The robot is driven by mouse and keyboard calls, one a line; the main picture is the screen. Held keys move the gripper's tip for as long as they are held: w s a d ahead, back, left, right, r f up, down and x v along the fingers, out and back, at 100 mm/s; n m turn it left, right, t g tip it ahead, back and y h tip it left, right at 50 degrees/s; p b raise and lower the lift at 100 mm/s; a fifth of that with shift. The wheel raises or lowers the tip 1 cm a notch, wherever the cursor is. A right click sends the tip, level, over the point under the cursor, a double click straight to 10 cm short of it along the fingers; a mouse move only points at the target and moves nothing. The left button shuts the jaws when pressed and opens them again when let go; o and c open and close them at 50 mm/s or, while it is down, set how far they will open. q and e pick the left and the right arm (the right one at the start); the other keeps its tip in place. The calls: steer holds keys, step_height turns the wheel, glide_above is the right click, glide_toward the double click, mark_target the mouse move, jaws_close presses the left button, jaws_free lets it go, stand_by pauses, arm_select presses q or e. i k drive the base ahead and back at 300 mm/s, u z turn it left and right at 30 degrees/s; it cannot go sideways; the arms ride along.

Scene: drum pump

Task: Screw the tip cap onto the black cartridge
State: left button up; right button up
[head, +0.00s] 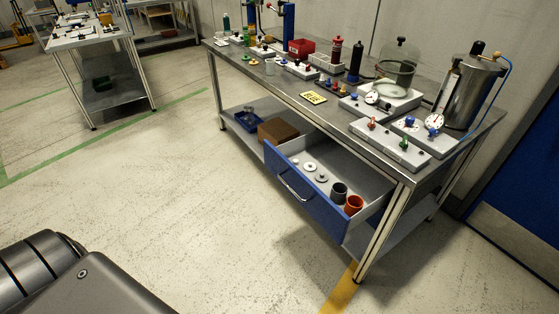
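An upright black cylinder (356,60), which looks like the black cartridge, stands on the metal workbench (282,83) towards the back. I cannot tell which piece is the tip cap, or whether a cap is on the cartridge. Neither of my grippers is in view, and the workbench is some distance ahead.
A steel drum (470,90) and a glass bell jar (397,68) stand at the right. Open floor (180,190) lies before the bench.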

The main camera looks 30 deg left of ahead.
mark_target(358, 50)
steer(key=i, duration=1)
